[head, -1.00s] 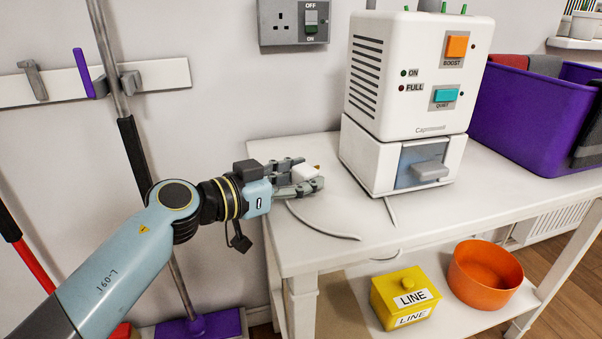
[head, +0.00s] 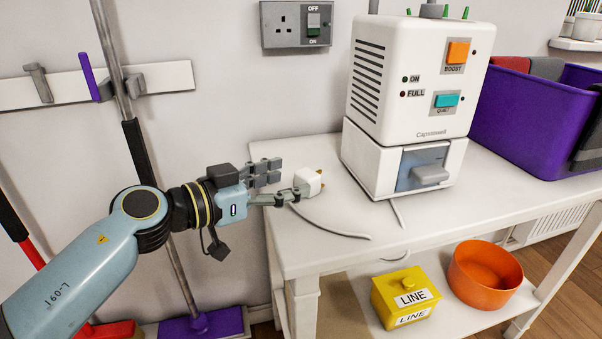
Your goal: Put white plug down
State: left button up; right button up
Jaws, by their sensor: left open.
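The white plug (head: 308,181) is at the left end of the white table's top in the head view, with brass pins showing on its right side. Its grey-white cable (head: 332,229) runs over the tabletop toward the front. My left gripper (head: 289,182) is open just left of the plug, its fingers spread apart. The lower finger's tip is close to the plug; I cannot tell whether it touches. My right gripper is not in view.
A white dryer (head: 415,120) stands on the table (head: 480,215), right of the plug. A purple bin (head: 525,115) is further right. A wall socket (head: 296,24) is above. A yellow box (head: 405,297) and orange bowl (head: 484,276) are on the lower shelf.

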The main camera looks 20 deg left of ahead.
pick_arm(q)
jog(key=p+v, duration=0.1)
jog(key=v, duration=0.7)
jog(key=s+a+f+n+g+y, duration=0.1)
jog(key=s+a+f+n+y, duration=0.2)
jog(key=f, duration=0.7)
jog(key=s+a+f+n+g+y, duration=0.1)
jog(key=s+a+f+y, duration=0.3)
jog(key=f, duration=0.6)
jog(key=s+a+f+n+g+y, duration=0.1)
jog(key=s+a+f+n+y, duration=0.3)
jog(key=f, duration=0.6)
jog(key=s+a+f+m+g, duration=0.1)
jog(key=s+f+g, duration=0.4)
jog(key=s+f, duration=0.8)
jog(key=s+d+f+g, duration=0.2)
jog(key=s, duration=0.8)
jog(key=s+d+f+g+h, duration=0.1)
jog(key=s+d+f+g, duration=0.1)
jog(key=s, duration=0.9)
jog(key=shift+s+f+m+g, duration=0.3)
jog(key=shift+f+m+g, duration=0.1)
jog(key=shift+f+g, duration=0.45)
jog(key=shift+w+r, duration=0.15)
jog(key=shift+c, duration=0.3)
